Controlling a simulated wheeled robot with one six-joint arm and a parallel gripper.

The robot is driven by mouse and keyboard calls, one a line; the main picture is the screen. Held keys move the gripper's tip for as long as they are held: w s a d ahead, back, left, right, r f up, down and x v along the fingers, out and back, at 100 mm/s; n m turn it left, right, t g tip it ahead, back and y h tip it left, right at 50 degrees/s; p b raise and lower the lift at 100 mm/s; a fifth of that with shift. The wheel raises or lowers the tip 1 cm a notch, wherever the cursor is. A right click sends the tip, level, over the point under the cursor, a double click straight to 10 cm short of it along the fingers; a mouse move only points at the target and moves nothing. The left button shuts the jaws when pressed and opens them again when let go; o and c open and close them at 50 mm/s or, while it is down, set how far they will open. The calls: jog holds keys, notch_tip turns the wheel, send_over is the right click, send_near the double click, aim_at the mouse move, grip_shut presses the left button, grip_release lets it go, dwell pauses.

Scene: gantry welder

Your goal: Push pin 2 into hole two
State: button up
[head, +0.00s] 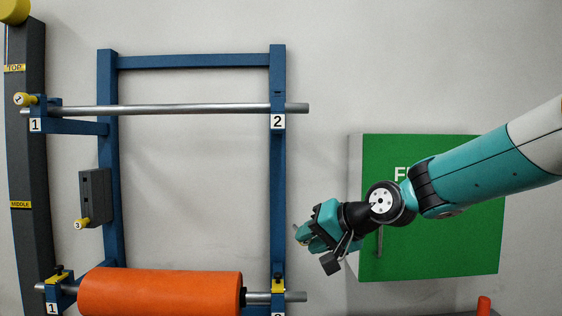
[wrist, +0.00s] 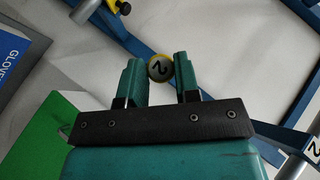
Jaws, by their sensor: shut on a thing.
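My gripper (head: 300,238) is in front of the wall, just right of the blue frame's right post (head: 278,190) in the head view. In the wrist view my gripper (wrist: 157,76) is shut on pin 2 (wrist: 160,68), a yellow round head marked 2 between the fingertips. The pin's shaft is hidden, and I cannot make the pin out in the head view. A white label 2 (head: 278,121) is on the right post, at the upper steel bar. No open hole is clear in either view.
Pin 1 (head: 24,99) is at the upper left bracket. Pin 3 (head: 82,224) is in a dark block (head: 95,197). An orange roll (head: 160,292) sits on the lower bar. A green cabinet (head: 440,245) is behind my arm. The wall area inside the frame is clear.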

jog(key=s+a+r+p, duration=0.1)
jog(key=s+r, duration=0.3)
jog(key=r, duration=0.6)
jog(key=s+a+r+m+h+p, duration=0.1)
jog(key=s+a+r, duration=0.2)
jog(key=r, duration=0.7)
jog(key=s+a+r+m+t+p, duration=0.1)
jog(key=s+r, duration=0.3)
jog(key=r, duration=0.6)
jog(key=shift+s+a+h, duration=0.3)
jog(key=shift+a, duration=0.4)
